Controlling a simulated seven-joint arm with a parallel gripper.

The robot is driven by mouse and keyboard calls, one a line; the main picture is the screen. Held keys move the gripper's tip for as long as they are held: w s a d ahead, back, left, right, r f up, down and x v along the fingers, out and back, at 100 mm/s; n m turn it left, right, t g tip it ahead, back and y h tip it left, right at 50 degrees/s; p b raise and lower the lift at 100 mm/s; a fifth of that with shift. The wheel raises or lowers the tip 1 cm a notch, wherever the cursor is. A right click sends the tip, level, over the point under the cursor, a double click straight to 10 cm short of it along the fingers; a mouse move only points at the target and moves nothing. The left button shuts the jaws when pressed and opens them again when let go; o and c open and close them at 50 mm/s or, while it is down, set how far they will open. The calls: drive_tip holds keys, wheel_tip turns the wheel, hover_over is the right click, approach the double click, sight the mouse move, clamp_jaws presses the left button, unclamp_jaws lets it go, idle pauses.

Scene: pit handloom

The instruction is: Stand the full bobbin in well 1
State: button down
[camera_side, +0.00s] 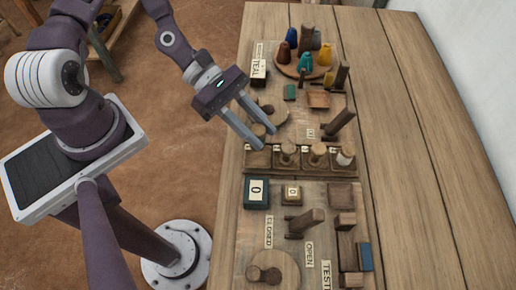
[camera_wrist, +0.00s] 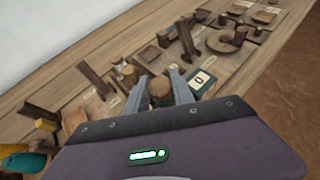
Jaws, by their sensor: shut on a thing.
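My gripper (camera_side: 267,138) reaches down over the board from the left, its fingers shut on a tan wooden bobbin (camera_side: 259,130). In the wrist view the bobbin's round top (camera_wrist: 160,87) shows between the fingers. Below the fingertips is a row of square wells (camera_side: 258,159). The leftmost well looks empty, though a fingertip partly covers it. The other wells hold upright bobbins: two plain wooden ones (camera_side: 288,151) and a white-banded one (camera_side: 345,154) at the right end. The held bobbin's lower end is hard to see, and I cannot tell its clearance from the board.
A round tray (camera_side: 290,70) with coloured cones stands at the far end. A wooden post (camera_side: 340,122) rises behind the wells. A dark green box marked 0 (camera_side: 257,193) and a lever (camera_side: 305,221) lie nearer. The table's right side is clear.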

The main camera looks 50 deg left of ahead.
wheel_tip(320, 180, down, 6)
drive_tip(key=shift+r, duration=0.1)
drive_tip(key=shift+f, duration=0.2)
drive_tip(key=c, duration=1.1)
unclamp_jaws()
